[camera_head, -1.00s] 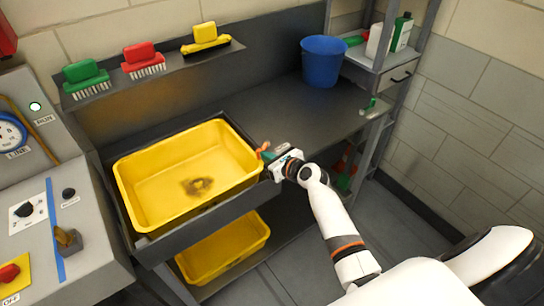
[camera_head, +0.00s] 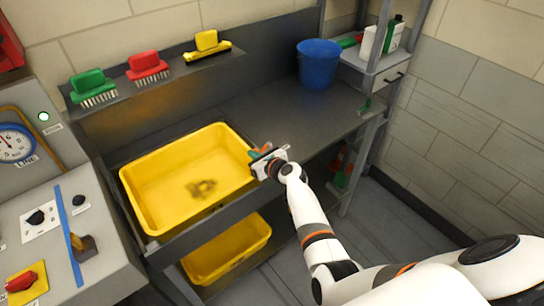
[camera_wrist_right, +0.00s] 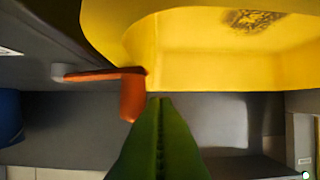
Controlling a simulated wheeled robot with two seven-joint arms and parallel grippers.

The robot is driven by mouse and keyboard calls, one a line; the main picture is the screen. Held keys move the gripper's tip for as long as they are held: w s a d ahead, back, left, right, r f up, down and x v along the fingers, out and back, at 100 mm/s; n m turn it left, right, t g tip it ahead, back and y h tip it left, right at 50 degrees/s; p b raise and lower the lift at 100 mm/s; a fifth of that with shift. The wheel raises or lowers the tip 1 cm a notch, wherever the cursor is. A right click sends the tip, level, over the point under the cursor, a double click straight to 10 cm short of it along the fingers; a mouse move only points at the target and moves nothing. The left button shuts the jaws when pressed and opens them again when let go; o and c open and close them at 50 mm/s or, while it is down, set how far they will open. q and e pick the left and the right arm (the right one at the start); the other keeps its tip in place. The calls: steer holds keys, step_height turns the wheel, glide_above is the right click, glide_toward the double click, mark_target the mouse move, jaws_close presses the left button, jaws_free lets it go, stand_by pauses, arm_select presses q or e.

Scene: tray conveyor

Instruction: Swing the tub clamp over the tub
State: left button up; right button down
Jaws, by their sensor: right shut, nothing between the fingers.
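The yellow tub (camera_head: 137,203) sits in the upper bay of the grey bench, with a dark stain on its floor; its wall and rim also show in the wrist view (camera_wrist_right: 190,60). The tub clamp (camera_wrist_right: 105,75) is an orange bar with a grey pivot end and a short orange handle turned down. In the wrist view the bar's far end overlaps the tub's rim; whether it lies over or beside the rim I cannot tell. My right gripper (camera_head: 254,153) is at the tub's right corner. Its green fingers (camera_wrist_right: 158,125) are shut and empty, close beside the handle. My left gripper is out of view.
A second yellow tub (camera_head: 228,252) is on the shelf below. The bench top to the right is mostly clear, with a blue bucket (camera_head: 319,65) at the back. Brushes stand on the wall shelf (camera_head: 160,88). A control panel (camera_head: 100,235) is at the left.

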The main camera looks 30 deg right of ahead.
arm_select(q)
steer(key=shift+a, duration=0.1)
arm_select(e)
steer(key=shift+w+a, duration=0.25)
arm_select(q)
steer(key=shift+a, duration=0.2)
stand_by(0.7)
arm_select(e)
steer(key=shift+s+d, duration=0.1)
steer(key=shift+d, duration=0.05)
